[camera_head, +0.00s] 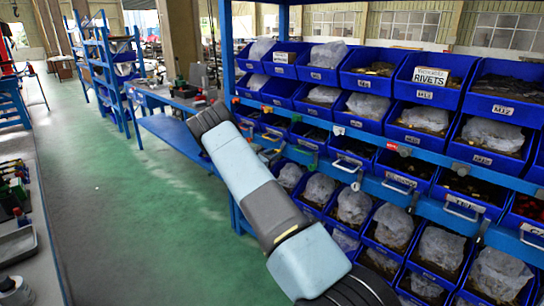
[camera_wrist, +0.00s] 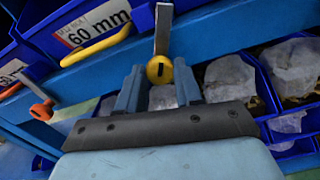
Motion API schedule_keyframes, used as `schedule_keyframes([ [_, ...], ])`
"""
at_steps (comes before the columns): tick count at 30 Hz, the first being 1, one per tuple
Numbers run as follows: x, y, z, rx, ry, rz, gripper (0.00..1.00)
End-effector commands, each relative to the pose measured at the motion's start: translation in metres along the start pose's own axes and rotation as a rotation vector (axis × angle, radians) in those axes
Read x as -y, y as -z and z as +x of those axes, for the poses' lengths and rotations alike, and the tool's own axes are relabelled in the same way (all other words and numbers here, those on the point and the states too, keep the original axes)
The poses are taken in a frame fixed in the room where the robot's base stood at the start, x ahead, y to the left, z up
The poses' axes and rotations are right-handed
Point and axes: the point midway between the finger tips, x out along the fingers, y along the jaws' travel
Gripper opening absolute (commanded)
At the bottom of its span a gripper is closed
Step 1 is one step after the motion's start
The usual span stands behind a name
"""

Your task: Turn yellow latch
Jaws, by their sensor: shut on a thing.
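The yellow latch (camera_wrist: 160,70) shows in the wrist view on the blue rail, with a round yellow hub and a flat grey lever (camera_wrist: 163,28) pointing almost straight up. My gripper (camera_wrist: 159,72) has one blue-grey finger on each side of the hub and is shut on the latch. Narrow gaps seem to show between the fingertips and the hub, so the exact contact is hard to see. In the head view my arm crosses the shelf front, and I cannot make out the gripper or the yellow latch.
An orange latch (camera_wrist: 41,111) sits left on the rail. A yellow bin handle (camera_wrist: 97,47) is close to the upper left of my gripper. Blue bins (camera_head: 424,85) fill the rack. The green floor (camera_head: 130,220) left of my arm is clear.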

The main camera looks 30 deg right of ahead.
Motion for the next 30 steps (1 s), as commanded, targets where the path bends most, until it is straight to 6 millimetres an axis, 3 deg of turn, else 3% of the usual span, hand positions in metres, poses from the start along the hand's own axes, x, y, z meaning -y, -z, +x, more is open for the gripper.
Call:
schedule_keyframes([
  [30,0.0058,0.0006,0.0022,0.006,0.004,0.920,0.04],
])
